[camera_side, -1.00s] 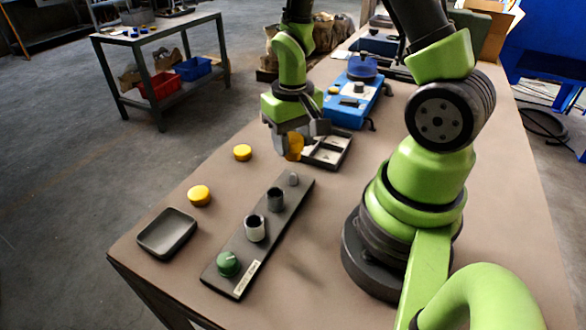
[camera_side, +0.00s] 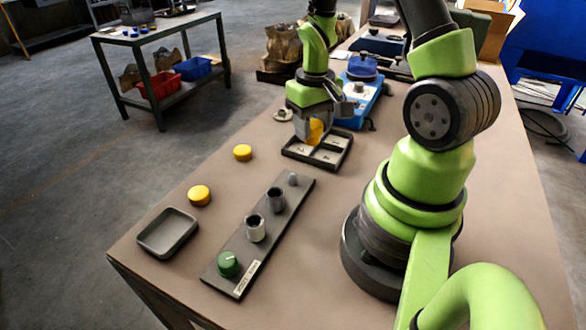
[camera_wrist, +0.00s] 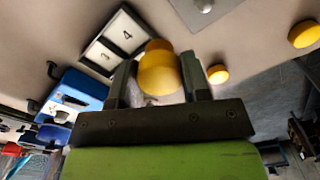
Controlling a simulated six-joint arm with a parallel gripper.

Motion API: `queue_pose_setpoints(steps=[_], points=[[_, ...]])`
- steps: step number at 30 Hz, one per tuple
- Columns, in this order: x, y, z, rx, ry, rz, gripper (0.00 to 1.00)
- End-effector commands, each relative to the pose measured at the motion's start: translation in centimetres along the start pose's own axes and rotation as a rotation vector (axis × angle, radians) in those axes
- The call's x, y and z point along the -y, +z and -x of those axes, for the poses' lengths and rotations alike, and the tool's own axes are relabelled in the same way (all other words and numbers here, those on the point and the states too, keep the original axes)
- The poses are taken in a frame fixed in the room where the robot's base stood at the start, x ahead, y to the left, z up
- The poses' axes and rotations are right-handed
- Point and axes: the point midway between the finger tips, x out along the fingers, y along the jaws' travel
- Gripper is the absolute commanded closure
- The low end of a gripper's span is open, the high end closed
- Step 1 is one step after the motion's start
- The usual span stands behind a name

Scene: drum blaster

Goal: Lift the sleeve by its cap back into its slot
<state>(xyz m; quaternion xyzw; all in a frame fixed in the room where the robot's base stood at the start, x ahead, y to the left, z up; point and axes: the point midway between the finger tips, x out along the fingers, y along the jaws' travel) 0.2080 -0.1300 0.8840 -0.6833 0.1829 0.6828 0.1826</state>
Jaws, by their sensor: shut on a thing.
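My gripper (camera_side: 315,131) is shut on a yellow cap (camera_side: 316,130), above the numbered tray. In the wrist view the cap (camera_wrist: 158,68) sits between the two fingers (camera_wrist: 158,88). Whether a sleeve is attached to it I cannot tell. The dark tray (camera_side: 338,163) has pale compartments; the numbers 3 and 4 show in the wrist view (camera_wrist: 115,40). The gripper hides part of the tray in the side view.
Two loose yellow caps, one nearer (camera_side: 199,195) and one farther (camera_side: 243,152), lie left of the rack. An empty grey dish (camera_side: 148,243) is at the front left. A blue device (camera_side: 360,106) stands behind the tray. A small round grey piece (camera_side: 283,115) lies left of the gripper.

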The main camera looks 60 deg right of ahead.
Motion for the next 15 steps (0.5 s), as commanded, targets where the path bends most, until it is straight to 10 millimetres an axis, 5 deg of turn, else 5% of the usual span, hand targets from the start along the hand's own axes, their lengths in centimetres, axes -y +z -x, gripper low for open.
queue_pose_setpoints(steps=[15], points=[[-5.2, -1.5, 0.0, 0.001, 0.0, -0.003, 0.81]])
